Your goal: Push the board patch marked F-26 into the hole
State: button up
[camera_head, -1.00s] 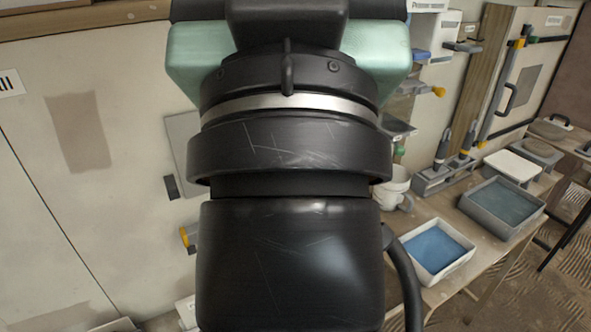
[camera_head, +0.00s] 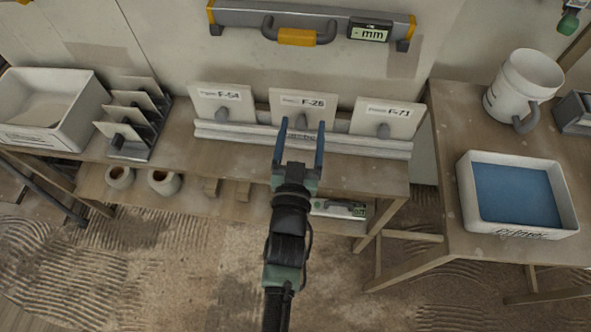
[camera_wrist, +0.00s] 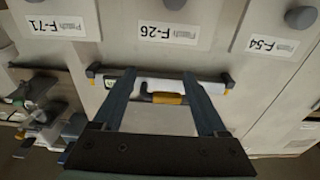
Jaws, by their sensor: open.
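The board patch marked F-26 (camera_head: 303,99) stands upright in a pale rack (camera_head: 350,146) on the bench, between patch F-54 (camera_head: 222,98) and patch F-71 (camera_head: 388,115). Each patch has a grey knob. My gripper (camera_head: 302,122) is open and empty. In the head view its two blue fingers overlap the lower part of F-26, one on each side of its knob; I cannot tell the gap in depth. In the wrist view the F-26 label (camera_wrist: 167,32) appears upside down, above the fingertips (camera_wrist: 159,74). No hole is clearly visible in the wall.
A long level (camera_head: 310,20) is on the wall above the patches. A white bin (camera_head: 88,122) and a slotted stand (camera_head: 133,150) are at left. A blue-filled tray (camera_head: 468,185) and a white mug (camera_head: 521,82) stand on the right table. Two small pots sit on the lower shelf.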

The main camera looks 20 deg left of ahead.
jog(key=b, duration=0.1)
send_near(300, 127)
jog(key=shift+g, duration=0.4)
jog(key=shift+b+x, duration=1.55)
jog(key=shift+x, duration=3.4)
jog(key=shift+d+r, duration=0.1)
jog(key=shift+r, duration=0.05)
jog(key=shift+c, duration=0.3)
grip_shut()
jog(key=shift+r, duration=0.15)
notch_tip(300, 127, up, 4)
jog(key=p, duration=0.4)
jog(key=shift+r+p, duration=0.25)
jog(key=shift+p, duration=0.1)
